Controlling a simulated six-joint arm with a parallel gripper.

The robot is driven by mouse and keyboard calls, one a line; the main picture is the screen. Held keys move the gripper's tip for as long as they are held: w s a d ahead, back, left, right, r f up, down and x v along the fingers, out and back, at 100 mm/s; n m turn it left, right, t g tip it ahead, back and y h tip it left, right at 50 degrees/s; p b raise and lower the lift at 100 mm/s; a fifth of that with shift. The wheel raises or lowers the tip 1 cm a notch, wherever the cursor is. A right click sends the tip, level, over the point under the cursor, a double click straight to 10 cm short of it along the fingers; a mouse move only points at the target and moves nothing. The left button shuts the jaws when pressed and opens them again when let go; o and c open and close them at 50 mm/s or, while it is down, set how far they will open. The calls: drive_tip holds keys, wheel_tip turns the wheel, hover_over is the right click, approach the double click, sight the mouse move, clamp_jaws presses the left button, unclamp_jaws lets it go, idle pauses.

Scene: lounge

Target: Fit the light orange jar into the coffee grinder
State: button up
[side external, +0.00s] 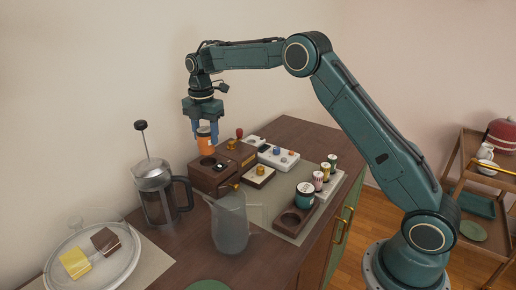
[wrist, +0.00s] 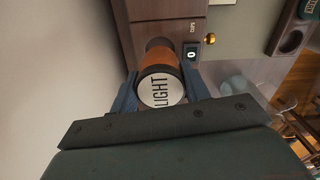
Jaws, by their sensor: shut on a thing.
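The light orange jar (side external: 205,142) is an orange cylinder with dark ends, held upright between the fingers of my gripper (side external: 205,128). In the wrist view the jar (wrist: 161,88) shows a white lid reading "LIGHT", and my gripper (wrist: 161,92) is shut on it from both sides. The coffee grinder (side external: 210,178) is a brown wooden box with a round opening on top, below and slightly right of the jar. In the wrist view the grinder (wrist: 170,12) shows a "CUPS" label, a "0" display and a brass knob. The jar's lower end hides part of it, so I cannot tell whether they touch.
A French press (side external: 155,190) stands left of the grinder and a grey pitcher (side external: 230,222) in front of it. A wooden holder (side external: 291,222) with a teal-labelled jar (side external: 304,195) is to the right. A glass-covered plate (side external: 92,268) is at front left.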

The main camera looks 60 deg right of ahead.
sight(207, 148)
drive_tip(key=shift+f, duration=1.3)
drive_tip(key=shift+f, duration=1.35)
idle(0.4)
drive_tip(key=o, duration=1.1)
drive_tip(key=shift+o, duration=0.2)
drive_tip(key=shift+r, duration=3.75)
drive_tip(key=shift+r, duration=0.1)
